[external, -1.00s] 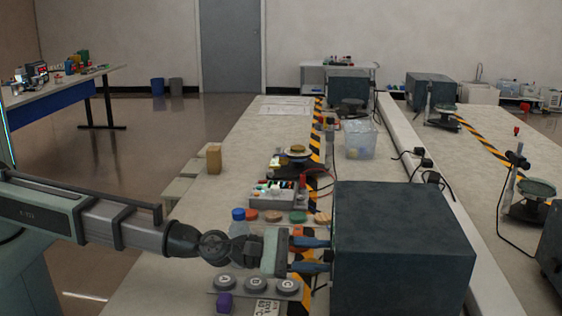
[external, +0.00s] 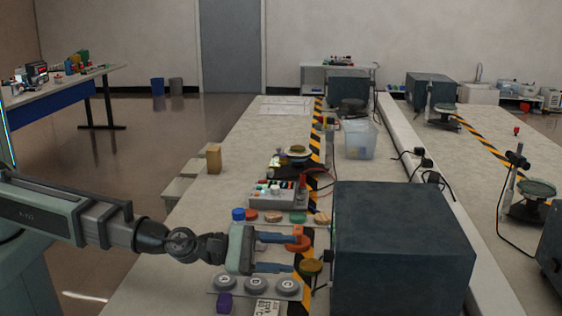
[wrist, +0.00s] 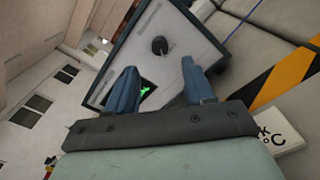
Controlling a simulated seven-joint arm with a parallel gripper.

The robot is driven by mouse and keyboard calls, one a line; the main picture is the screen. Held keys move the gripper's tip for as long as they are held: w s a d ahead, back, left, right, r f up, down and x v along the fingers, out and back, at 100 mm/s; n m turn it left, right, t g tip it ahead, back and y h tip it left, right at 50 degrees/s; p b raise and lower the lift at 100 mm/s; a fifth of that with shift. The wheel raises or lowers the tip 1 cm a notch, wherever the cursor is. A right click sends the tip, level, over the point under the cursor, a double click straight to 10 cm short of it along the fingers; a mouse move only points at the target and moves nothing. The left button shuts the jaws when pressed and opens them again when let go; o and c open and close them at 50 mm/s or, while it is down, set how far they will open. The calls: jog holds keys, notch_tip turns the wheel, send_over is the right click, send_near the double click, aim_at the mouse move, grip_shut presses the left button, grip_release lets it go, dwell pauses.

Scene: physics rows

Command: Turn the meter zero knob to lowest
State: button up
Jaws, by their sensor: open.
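A dark box-shaped instrument (external: 400,250) stands at the right of the near bench. Its pale front panel (wrist: 193,37) faces my gripper in the wrist view. A round black knob (wrist: 160,46) sits on that panel, with a lit green display (wrist: 147,90) below it, partly covered by a finger. I cannot read any knob label. My gripper (external: 297,253) is open and empty, its blue fingers pointing at the panel and apart from it. In the wrist view the knob appears just beyond the gap between the fingertips of my gripper (wrist: 159,68).
Grey weights (external: 256,284) and a purple block (external: 224,302) lie below my gripper. A brownish-yellow disc (external: 311,267) is close to the lower fingertip. Several coloured discs (external: 273,216) and a small electrical box (external: 277,194) lie behind it.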

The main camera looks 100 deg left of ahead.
jog(key=s, duration=0.7)
